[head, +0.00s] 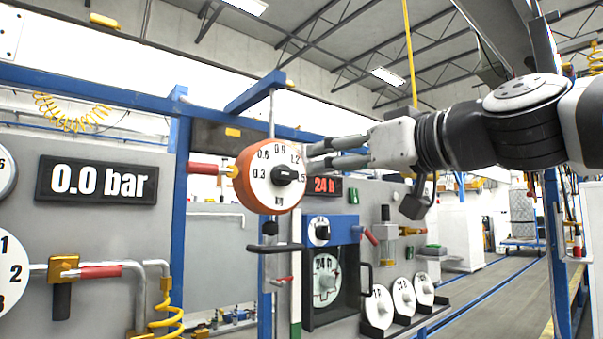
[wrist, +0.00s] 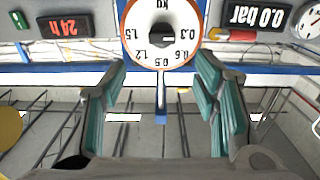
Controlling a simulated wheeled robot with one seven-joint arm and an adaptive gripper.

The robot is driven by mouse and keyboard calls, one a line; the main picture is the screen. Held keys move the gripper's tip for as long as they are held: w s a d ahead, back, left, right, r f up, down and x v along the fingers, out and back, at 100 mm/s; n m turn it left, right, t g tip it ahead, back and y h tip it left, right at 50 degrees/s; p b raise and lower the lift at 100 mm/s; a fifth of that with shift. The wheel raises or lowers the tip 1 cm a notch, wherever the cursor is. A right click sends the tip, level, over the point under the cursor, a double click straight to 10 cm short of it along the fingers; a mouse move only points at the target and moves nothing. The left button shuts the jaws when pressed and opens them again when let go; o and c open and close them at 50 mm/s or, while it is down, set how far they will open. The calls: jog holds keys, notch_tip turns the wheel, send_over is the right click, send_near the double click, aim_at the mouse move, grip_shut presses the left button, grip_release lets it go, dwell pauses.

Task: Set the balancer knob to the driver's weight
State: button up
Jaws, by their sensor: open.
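The balancer (head: 245,188) is a round orange housing hanging from a rod, with a white dial marked 0.3, 0.6, 0.9, 1.2, 1.5 and kg. Its black knob (head: 289,175) sits at the dial's centre. In the wrist view the dial (wrist: 160,58) appears upside down, and the knob (wrist: 160,37) seems to point toward the 0.3 side. My gripper (head: 318,156) is beside the dial at its upper right, open and apart from the knob. In the wrist view both fingers (wrist: 160,78) are spread with nothing between them. A dark tool-like object (head: 270,229) hangs below the balancer.
A blue post (head: 180,190) and a red-sleeved pipe (head: 207,169) are left of the balancer. A "0.0 bar" display (head: 96,181) is further left. A red "24 h" display (head: 324,186) and a blue-framed unit (head: 343,228) stand behind, at right.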

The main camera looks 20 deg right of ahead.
aim_at(290, 172)
jog(key=x, duration=1)
jog(key=shift+w+a+f, duration=0.1)
jog(key=shift+w+a, duration=0.15)
jog(key=shift+w, duration=0.1)
jog(key=shift+c, duration=0.2)
jog(key=c, duration=1.1)
